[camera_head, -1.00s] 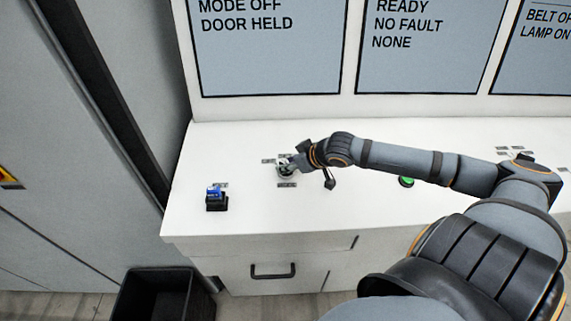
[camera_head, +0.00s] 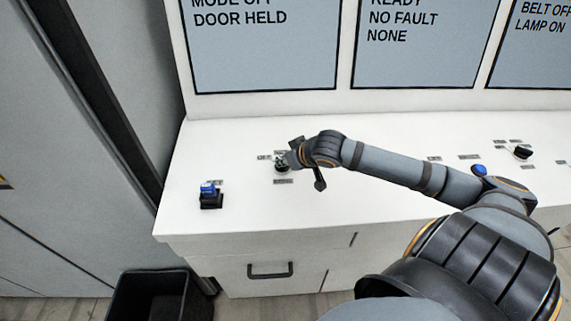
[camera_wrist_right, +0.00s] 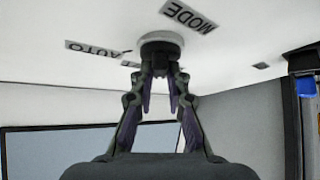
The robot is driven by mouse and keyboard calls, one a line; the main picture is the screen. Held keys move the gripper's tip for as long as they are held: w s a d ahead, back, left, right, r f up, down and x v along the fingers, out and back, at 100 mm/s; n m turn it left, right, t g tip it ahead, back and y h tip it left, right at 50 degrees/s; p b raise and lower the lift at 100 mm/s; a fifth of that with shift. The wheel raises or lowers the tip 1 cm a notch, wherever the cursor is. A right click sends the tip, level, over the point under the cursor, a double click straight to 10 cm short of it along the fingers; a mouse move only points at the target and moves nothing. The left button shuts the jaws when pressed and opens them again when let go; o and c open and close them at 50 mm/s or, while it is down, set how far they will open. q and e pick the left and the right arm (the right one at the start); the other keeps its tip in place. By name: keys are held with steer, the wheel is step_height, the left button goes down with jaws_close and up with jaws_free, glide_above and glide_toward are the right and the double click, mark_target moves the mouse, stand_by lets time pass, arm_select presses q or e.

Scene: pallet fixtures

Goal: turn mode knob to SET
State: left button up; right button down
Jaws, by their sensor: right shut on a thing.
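The mode knob (camera_head: 281,167) stands on the white console top, left of its middle. In the wrist view it is a round pale base (camera_wrist_right: 161,38) with a dark grip between my fingertips. My right gripper (camera_wrist_right: 162,70) is shut on the knob; the fingers hide much of its grip and any pointer. A MODE label (camera_wrist_right: 188,16) and an AUTO label (camera_wrist_right: 98,49) sit beside the base; another label is partly hidden behind the fingers. The left screen (camera_head: 265,50) reads MODE OFF, DOOR HELD. My left gripper is not in view.
A blue switch on a black base (camera_head: 210,196) stands left of the knob. A blue button (camera_head: 480,170) and a black knob (camera_head: 523,152) are at the right. A black bin (camera_head: 160,296) stands below on the floor.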

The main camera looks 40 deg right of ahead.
steer(key=m+b, duration=0.1)
steer(key=m+h+b, duration=0.1)
steer(key=b, duration=0.2)
steer(key=shift+w+a+f+m+h, duration=0.1)
steer(key=shift+a+f+m+h, duration=0.2)
steer(key=shift+m+h, duration=0.1)
steer(key=shift+r+m+h, duration=0.1)
steer(key=shift+m+h, duration=0.2)
steer(key=shift+a+r+m+g+h+b, duration=0.1)
steer(key=shift+r+m+g+h+b, duration=0.1)
steer(key=shift+m+g+h+b, duration=0.3)
steer(key=shift+r+m+h+p, duration=0.1)
steer(key=shift+m+h+p, duration=0.5)
steer(key=shift+m, duration=0.5)
